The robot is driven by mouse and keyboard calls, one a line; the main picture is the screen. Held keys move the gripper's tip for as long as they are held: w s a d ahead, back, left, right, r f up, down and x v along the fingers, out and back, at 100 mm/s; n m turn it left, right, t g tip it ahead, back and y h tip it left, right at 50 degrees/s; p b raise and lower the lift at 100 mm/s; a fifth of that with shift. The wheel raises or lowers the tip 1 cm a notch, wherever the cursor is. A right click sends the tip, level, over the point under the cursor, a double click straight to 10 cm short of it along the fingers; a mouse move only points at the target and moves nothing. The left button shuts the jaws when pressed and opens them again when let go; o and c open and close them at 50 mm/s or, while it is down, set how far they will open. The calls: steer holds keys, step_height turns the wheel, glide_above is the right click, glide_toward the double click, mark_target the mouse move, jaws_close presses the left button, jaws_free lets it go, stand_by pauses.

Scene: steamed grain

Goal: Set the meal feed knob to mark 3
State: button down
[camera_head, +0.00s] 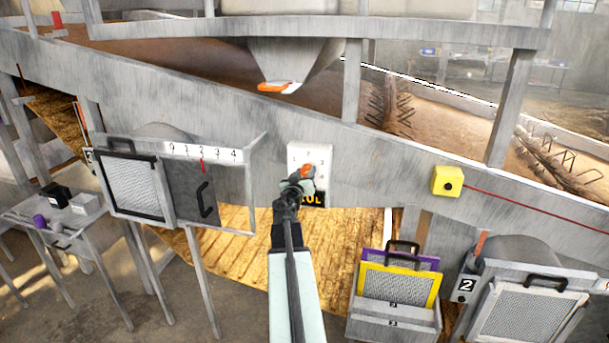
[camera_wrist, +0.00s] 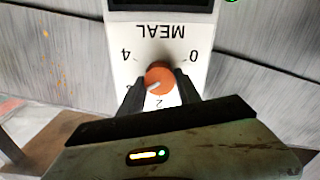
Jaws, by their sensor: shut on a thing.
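The meal feed knob (camera_wrist: 160,78) is a round orange knob on a white plate (camera_wrist: 140,45) lettered MEAL, which appears upside down in the wrist view. It also shows in the head view as an orange spot (camera_head: 306,170) on the small white panel (camera_head: 322,156). The marks 4, 0 and 2 are readable in the wrist view; the places of marks 1 and 3 are covered by the fingers. A white pointer line on the knob points to the lower left, between 2 and 4. My gripper (camera_wrist: 160,90) is shut on the knob, one dark finger on each side.
Left of the panel is a scale (camera_head: 203,152) numbered 0 to 4 with a red pointer above a dark handled door (camera_head: 191,190). To the right is a yellow box with a black button (camera_head: 447,181). Framed screens (camera_head: 397,285) stand below right.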

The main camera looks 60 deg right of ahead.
steer(key=shift+m, duration=0.3)
steer(key=c, duration=0.9)
jaws_free()
steer(key=shift+s, duration=0.1)
steer(key=shift+o, duration=0.2)
steer(key=shift+a, duration=0.1)
steer(key=v, duration=0.7)
steer(key=shift+a, duration=0.25)
